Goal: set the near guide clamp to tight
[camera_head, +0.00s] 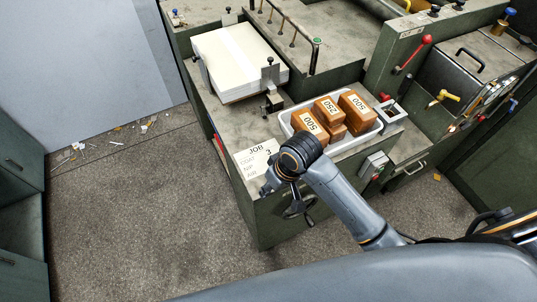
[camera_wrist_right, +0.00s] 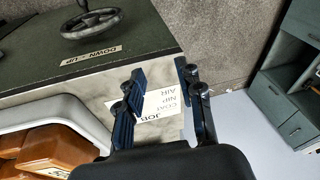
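The near guide clamp (camera_head: 272,101) is a small dark block with an upright grey post at the near right corner of the white paper stack (camera_head: 238,55). Its setting is too small to read. My right gripper (camera_wrist_right: 160,92) is open and empty in the wrist view, with the job card (camera_wrist_right: 158,102) showing behind its fingers. In the head view my right gripper (camera_head: 268,187) is mostly hidden by its own wrist, low at the feeder's front edge and well nearer than the clamp. The clamp is not in the wrist view. My left gripper is not in view.
A handwheel (camera_wrist_right: 88,24) sits on the front panel. A raised bed (camera_head: 322,72) with rods stands behind. The grey top between job card and clamp is bare.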

